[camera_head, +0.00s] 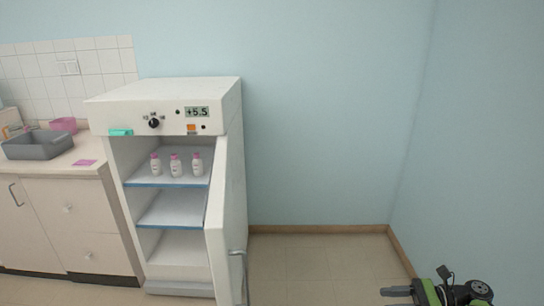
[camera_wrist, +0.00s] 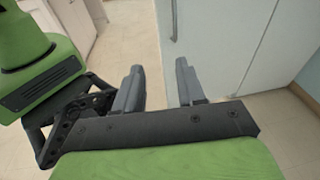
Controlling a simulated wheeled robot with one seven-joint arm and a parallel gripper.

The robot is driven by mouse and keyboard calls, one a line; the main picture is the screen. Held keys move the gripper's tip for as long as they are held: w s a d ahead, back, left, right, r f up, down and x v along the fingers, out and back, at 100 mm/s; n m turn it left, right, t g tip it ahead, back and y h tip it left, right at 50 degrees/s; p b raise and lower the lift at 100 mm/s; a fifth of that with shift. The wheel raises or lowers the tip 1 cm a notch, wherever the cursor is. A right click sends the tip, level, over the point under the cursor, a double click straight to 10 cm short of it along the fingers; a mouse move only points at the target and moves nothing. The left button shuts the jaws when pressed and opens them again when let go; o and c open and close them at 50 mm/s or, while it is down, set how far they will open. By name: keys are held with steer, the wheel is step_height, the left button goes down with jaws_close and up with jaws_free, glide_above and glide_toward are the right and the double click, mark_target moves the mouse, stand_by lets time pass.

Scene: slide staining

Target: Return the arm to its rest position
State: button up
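My gripper (camera_head: 396,295) shows at the bottom right of the head view, low over the floor and to the right of the open fridge door. In the wrist view my gripper (camera_wrist: 160,85) has its two grey fingers apart with nothing between them. A strip of floor and a pale door or cabinet panel lie beyond the fingers. Most of my arm is outside the head view; a green and black part of it shows at the lower right.
A white fridge (camera_head: 165,98) stands with its door (camera_head: 228,225) open towards me. Several pink-capped bottles (camera_head: 176,166) stand on its upper shelf. A counter (camera_head: 85,158) with a grey basin (camera_head: 38,144) is at left. The floor (camera_head: 320,262) right of the fridge is clear up to the walls.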

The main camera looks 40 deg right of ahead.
steer(key=w+a+r+n+g+p, duration=0.1)
steer(key=w+a+r+n+g, duration=0.5)
steer(key=w, duration=0.4)
steer(key=w+a+r+n+g+p, duration=0.1)
steer(key=w+a+r+n+g, duration=0.35)
steer(key=w+a, duration=0.4)
steer(key=w+a+r+n+g+h+p, duration=0.1)
steer(key=w+a+r+n+g+h, duration=0.3)
steer(key=a, duration=0.4)
steer(key=s+a+r+n+t+h+p, duration=0.1)
steer(key=s+a+r+n+h, duration=0.2)
steer(key=a, duration=0.4)
steer(key=s+a+r+n+t+h+p, duration=0.1)
steer(key=a+r+n+h+p, duration=0.15)
steer(key=a+r, duration=0.35)
steer(key=s+a+r+n+t+p, duration=0.1)
steer(key=s+a+r+n+t, duration=0.1)
steer(key=s+a+n+t, duration=0.3)
steer(key=s+n+h, duration=0.1)
steer(key=s+n, duration=0.1)
steer(key=s, duration=0.2)
steer(key=shift+s+a, duration=0.2)
steer(key=shift+a, duration=0.1)
